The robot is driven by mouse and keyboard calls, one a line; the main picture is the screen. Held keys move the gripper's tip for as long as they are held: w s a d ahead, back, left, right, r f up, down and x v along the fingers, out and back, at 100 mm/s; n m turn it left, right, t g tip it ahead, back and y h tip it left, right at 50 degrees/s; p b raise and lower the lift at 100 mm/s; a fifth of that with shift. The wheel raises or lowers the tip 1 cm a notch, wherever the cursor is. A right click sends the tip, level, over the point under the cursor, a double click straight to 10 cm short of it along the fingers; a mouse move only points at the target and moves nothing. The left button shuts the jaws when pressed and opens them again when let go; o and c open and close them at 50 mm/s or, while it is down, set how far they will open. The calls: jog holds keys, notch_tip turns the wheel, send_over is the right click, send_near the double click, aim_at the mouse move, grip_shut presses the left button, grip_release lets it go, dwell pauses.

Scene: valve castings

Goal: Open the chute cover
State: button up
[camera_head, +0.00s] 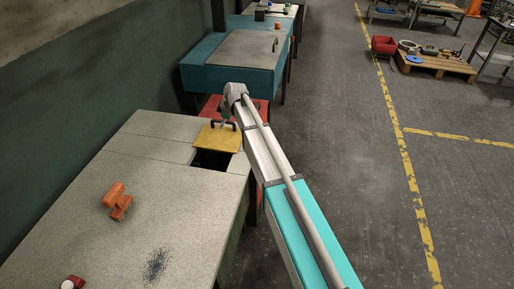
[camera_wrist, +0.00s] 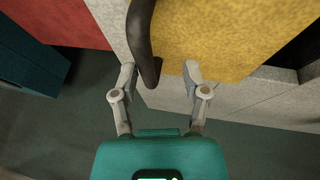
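The chute cover is a yellow plate (camera_head: 216,141) on the bench top, with a dark opening (camera_head: 211,160) uncovered along its near side. The cover also fills the top right of the wrist view (camera_wrist: 225,35). Its black curved handle (camera_wrist: 141,35) stands at the cover's far edge in the head view (camera_head: 212,124). My gripper (camera_wrist: 160,73) is open, with one finger on each side of the handle's lower end and a visible gap to the right finger. In the head view my gripper is small beside the handle and partly hidden by my wrist.
An orange brush (camera_head: 116,199) and a patch of dark grit (camera_head: 156,264) lie on the grey bench top (camera_head: 70,225). A red-and-white object (camera_head: 72,283) is at its near edge. A teal cabinet (camera_head: 225,80) stands beyond.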

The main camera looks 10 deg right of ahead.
send_over(220, 143)
jog(key=shift+s+a, duration=0.15)
jog(key=shift+r+p, duration=0.6)
jog(key=p+v, duration=1.1)
jog(key=v, duration=0.2)
jog(key=s+d+f+m+g+h+b, duration=0.1)
jog(key=s+d+f+m+b, duration=0.4)
jog(key=s+d, duration=0.5)
jog(key=shift+s+f+m+g+h, duration=0.45)
jog(key=shift+s+f+m, duration=0.6)
jog(key=shift+s+m, duration=0.35)
jog(key=shift+s, duration=0.1)
jog(key=w+a+r+n+t+y+p, duration=0.1)
jog(key=w+a+r+n+p, duration=0.1)
jog(key=w, duration=0.5)
jog(key=w+a+r+n+t+y+p, duration=0.1)
jog(key=w+a+r+n+p, duration=0.2)
jog(key=w+a+n, duration=0.3)
jog(key=shift+w+a+r, duration=0.7)
jog(key=shift+a+r, duration=0.05)
jog(key=shift+r, duration=0.1)
jog(key=shift+f, duration=0.15)
